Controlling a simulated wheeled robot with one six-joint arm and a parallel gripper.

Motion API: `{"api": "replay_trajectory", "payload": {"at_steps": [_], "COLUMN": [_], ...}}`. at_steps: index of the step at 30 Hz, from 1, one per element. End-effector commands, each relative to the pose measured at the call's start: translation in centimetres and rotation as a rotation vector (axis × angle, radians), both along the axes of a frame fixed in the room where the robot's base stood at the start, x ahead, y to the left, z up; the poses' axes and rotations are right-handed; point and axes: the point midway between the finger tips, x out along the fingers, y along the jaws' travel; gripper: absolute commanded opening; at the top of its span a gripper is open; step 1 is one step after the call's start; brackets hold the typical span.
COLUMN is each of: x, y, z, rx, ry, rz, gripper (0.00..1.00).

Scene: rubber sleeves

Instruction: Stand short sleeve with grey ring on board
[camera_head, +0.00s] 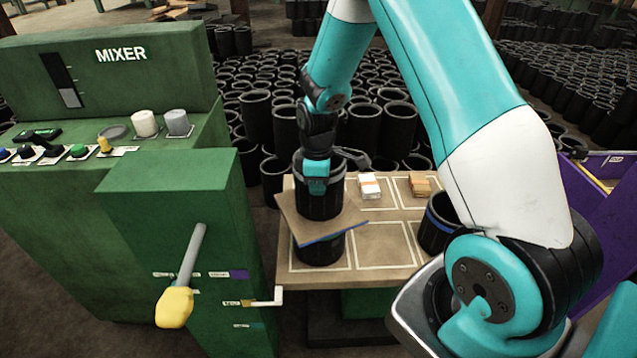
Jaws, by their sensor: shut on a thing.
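A black sleeve with a grey ring near its top (319,203) is upright over a thin brown board (347,226). Its lower end meets the board in the picture; I cannot tell whether it bears on it. The board lies across the top of another black sleeve (318,253), which shows a blue band just under the board. My gripper (317,178) is at the top of the grey-ringed sleeve and shut on its wall, with a teal finger outside. The other finger is hidden.
The table (390,262) has white outlined squares. A blue-banded sleeve (437,228) stands at right, partly behind my arm. The green mixer (170,200) with its yellow-handled lever (175,306) is close at left.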

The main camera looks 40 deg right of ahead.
Motion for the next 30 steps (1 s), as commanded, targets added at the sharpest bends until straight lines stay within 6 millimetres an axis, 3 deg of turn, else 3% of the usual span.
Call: {"api": "replay_trajectory", "payload": {"at_steps": [2,3,6,17,20,30], "x": [0.1,0.0,0.0,0.1,0.1,0.1], "y": [0.0,0.0,0.0,0.0,0.0,0.0], "z": [0.1,0.0,0.0,1.0,2.3,9.9], "rx": [-0.001,-0.001,-0.001,-0.001,-0.001,-0.001], "ry": [-0.003,-0.001,-0.001,-0.002,-0.006,-0.007], "rz": [0.000,0.000,0.000,0.000,0.000,0.000], "gripper": [0.00,0.18,0.35,0.35,0.35,0.35]}}
